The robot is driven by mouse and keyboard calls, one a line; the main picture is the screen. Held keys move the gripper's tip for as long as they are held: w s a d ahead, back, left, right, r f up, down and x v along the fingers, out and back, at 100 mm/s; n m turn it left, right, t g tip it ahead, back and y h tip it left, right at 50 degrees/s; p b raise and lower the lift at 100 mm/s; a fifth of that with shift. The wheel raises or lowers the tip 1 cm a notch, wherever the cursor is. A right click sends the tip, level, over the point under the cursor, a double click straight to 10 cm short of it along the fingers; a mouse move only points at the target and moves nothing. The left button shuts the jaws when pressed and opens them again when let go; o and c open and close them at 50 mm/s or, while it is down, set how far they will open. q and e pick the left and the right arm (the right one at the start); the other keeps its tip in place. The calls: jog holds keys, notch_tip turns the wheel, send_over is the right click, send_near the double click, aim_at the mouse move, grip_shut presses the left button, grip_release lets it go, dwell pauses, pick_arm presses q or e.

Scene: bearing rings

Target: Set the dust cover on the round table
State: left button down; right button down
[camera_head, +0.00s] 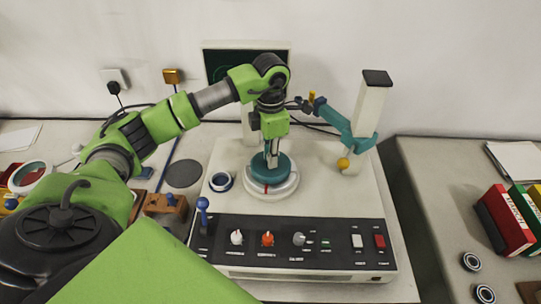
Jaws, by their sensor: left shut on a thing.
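The round table (271,190) is a white disc on the top of the white machine. A teal round piece, which looks like the dust cover (286,171), is over the middle of the round table, with a small red mark near its lower edge. My left gripper (271,163) points straight down and is shut at the top middle of the teal piece. The fingers hide part of it. I cannot tell whether the teal piece rests fully on the table. My right gripper is not in view.
A teal jointed arm with an orange ball tip (343,163) stands at the right of the machine. A blue-rimmed ring (221,181) lies left of the round table. A control panel (290,241) with knobs is in front. Rings (470,262) and books (505,220) are on the right bench.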

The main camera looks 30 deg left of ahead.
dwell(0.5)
pick_arm(q)
jog(key=c, duration=1.9)
grip_release()
notch_tip(320, 180, up, 12)
